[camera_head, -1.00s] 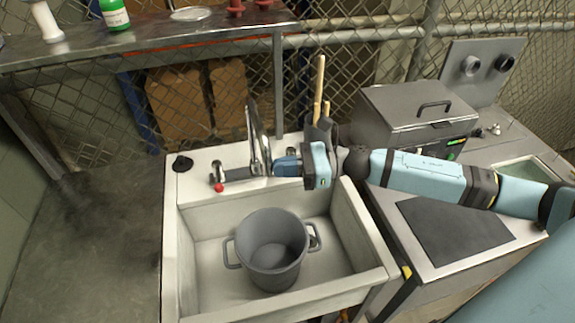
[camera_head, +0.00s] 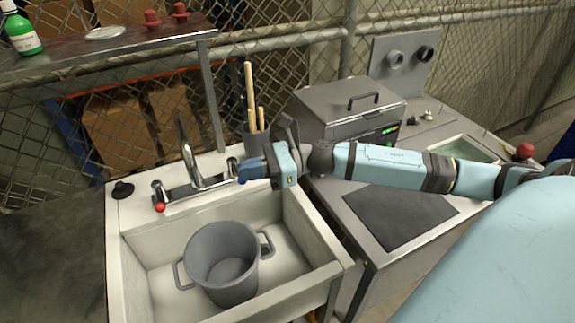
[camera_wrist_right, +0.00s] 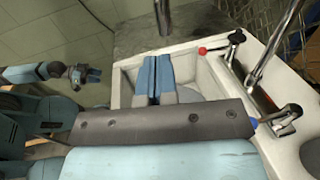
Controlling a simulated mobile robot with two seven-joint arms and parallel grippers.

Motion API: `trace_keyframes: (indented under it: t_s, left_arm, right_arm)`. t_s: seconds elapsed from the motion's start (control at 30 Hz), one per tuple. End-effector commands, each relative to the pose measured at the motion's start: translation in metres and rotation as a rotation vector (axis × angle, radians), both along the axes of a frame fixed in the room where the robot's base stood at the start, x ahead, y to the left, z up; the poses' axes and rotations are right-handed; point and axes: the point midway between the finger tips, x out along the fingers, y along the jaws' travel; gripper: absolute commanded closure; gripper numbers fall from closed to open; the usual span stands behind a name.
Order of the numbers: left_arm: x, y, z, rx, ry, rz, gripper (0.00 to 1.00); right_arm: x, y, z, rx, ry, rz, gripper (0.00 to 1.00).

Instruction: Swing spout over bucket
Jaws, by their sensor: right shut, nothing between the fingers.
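The chrome spout (camera_head: 188,150) rises from the tap at the back of the white sink (camera_head: 135,262). In the right wrist view the spout (camera_wrist_right: 277,45) runs out at the top right. The grey bucket (camera_head: 222,265) stands upright in the sink, in front of the tap; it is mostly hidden in the wrist view. My right gripper (camera_head: 242,173) is shut and empty, right of the spout, near the blue-tipped tap handle; its fingers (camera_wrist_right: 154,80) lie together in the wrist view. My left gripper (camera_wrist_right: 93,75) is small at the wrist view's left; its opening is unclear.
A red-tipped tap handle (camera_head: 160,207) is left of the spout. A holder with wooden handles (camera_head: 255,140) stands behind my right gripper. A metal lidded box (camera_head: 345,110) is to the right. A shelf (camera_head: 120,48) with a green bottle (camera_head: 22,35) is behind.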

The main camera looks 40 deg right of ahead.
Motion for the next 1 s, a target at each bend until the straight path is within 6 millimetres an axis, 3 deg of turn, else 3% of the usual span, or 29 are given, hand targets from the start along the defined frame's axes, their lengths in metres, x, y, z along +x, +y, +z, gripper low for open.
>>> trace_keyframes:
  t_s: [0.2,0.4,1.0]
  left_arm:
    - [0.004,0.002,-0.013,0.003,-0.007,0.000,0.57]
    - [0.006,0.004,-0.017,0.005,-0.010,0.002,0.57]
    - [0.007,0.001,-0.016,-0.001,-0.012,0.002,0.57]
  right_arm:
    - [-0.019,-0.035,-0.004,-0.001,0.003,-0.001,1.00]
    - [-0.029,-0.054,-0.002,0.000,0.001,-0.001,1.00]
    - [-0.033,-0.063,0.000,0.000,-0.001,0.001,1.00]
